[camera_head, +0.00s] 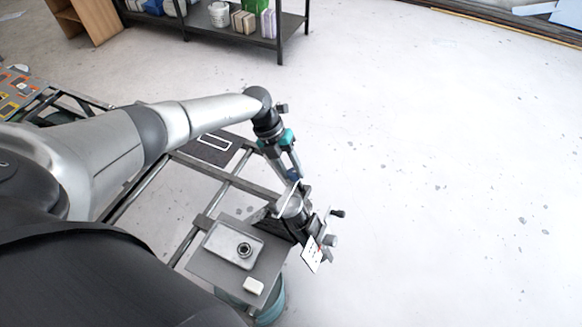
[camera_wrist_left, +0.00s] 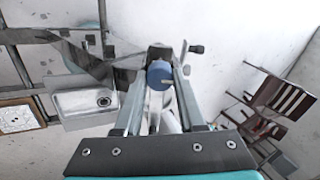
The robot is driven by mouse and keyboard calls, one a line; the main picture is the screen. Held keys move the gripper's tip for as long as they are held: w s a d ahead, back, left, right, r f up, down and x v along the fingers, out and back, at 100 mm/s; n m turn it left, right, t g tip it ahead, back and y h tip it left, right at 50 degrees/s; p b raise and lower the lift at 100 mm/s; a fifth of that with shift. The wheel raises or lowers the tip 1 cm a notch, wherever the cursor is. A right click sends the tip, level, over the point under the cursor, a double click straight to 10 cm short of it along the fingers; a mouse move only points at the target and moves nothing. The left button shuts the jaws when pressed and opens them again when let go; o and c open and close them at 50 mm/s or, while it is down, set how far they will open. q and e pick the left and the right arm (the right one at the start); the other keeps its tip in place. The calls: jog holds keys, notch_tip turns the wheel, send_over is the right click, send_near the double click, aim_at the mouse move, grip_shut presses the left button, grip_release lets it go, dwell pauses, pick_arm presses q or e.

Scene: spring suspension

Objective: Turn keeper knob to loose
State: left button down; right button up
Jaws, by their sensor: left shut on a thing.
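A blue knob (camera_wrist_left: 159,74) sits between the two fingers of my left gripper (camera_wrist_left: 163,88) in the left wrist view. I cannot read whether it is the keeper knob or how far it is turned. In the head view my left gripper (camera_head: 293,174) reaches down onto the blue part at the top of a dark and silver mechanism (camera_head: 292,208), and its fingers are shut on it. The mechanism stands at the right edge of a grey bench plate and carries a black crank handle (camera_head: 337,213), a silver knob (camera_head: 331,240) and a white marked card (camera_head: 312,256). My right gripper is not in view.
A silver tray (camera_head: 219,241) with a dark round fitting (camera_head: 244,250) lies on the plate, near a small white block (camera_head: 253,285). Metal frame rails (camera_head: 180,240) run beside it. A shelf (camera_head: 290,22) stands at the back. The floor to the right is clear.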

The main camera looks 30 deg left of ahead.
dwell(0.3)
pick_arm(q)
jog(key=c, duration=0.5)
grip_release()
jog(key=v, duration=1.5)
jog(key=shift+b, duration=0.35)
jog(key=shift+r, duration=0.1)
